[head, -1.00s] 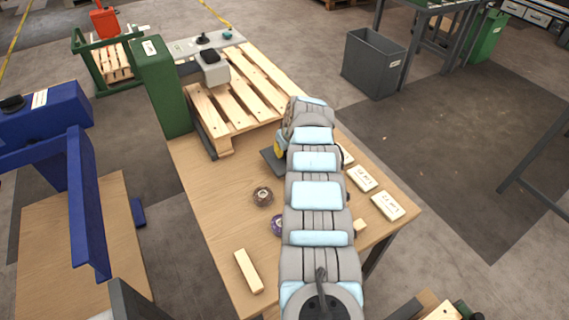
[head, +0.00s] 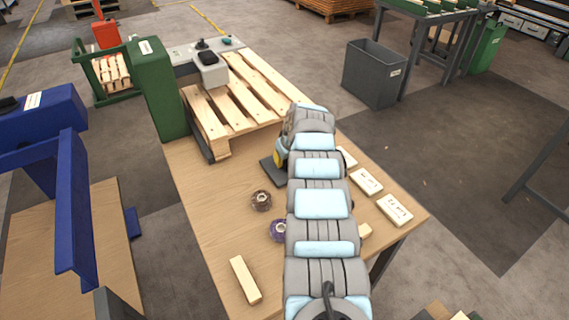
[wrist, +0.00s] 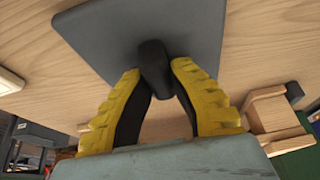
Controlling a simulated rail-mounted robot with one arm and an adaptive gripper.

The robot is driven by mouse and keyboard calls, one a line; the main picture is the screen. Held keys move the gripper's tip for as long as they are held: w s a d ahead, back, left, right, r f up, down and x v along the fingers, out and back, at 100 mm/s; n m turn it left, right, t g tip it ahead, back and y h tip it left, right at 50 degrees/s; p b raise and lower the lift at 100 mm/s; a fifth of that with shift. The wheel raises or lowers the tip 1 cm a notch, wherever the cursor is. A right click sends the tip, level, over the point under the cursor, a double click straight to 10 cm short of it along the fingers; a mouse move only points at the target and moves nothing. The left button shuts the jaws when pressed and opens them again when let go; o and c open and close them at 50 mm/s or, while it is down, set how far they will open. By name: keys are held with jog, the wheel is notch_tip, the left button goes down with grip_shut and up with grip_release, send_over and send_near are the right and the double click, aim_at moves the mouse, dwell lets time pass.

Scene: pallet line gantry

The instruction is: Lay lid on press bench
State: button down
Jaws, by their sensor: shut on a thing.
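The lid is a dark grey flat square plate (wrist: 200,25) with a black knob (wrist: 155,68) at its middle. My gripper (wrist: 156,72) has its yellow-padded fingers shut on the knob in the wrist view. In the head view my arm hides most of the gripper; a yellow finger and the lid's left part (head: 271,171) show beside it. The lid is over the wood-topped bench (head: 215,235), just in front of the pallet. I cannot tell whether it touches the wood.
A slatted pallet (head: 218,143) and a green column (head: 161,90) stand at the bench's back. Brown (head: 261,200) and purple (head: 279,230) rolls and a wooden block (head: 245,279) lie in front of the lid. White labelled boxes (head: 394,210) line the right edge. A blue frame (head: 72,210) stands left.

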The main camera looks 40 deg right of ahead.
aim_at(286, 161)
jog(key=shift+f, duration=0.15)
jog(key=c, duration=1.1)
grip_release()
jog(key=shift+r+p, duration=0.4)
jog(key=shift+r, duration=0.1)
jog(key=p+v, duration=0.2)
jog(key=p, duration=0.2)
jog(key=shift+s+a+r, duration=0.1)
jog(key=shift+r, duration=0.3)
jog(key=shift+p+v, duration=1.1)
jog(key=shift+v, duration=0.35)
jog(key=shift+p+v, duration=0.55)
jog(key=shift+v, duration=2.3)
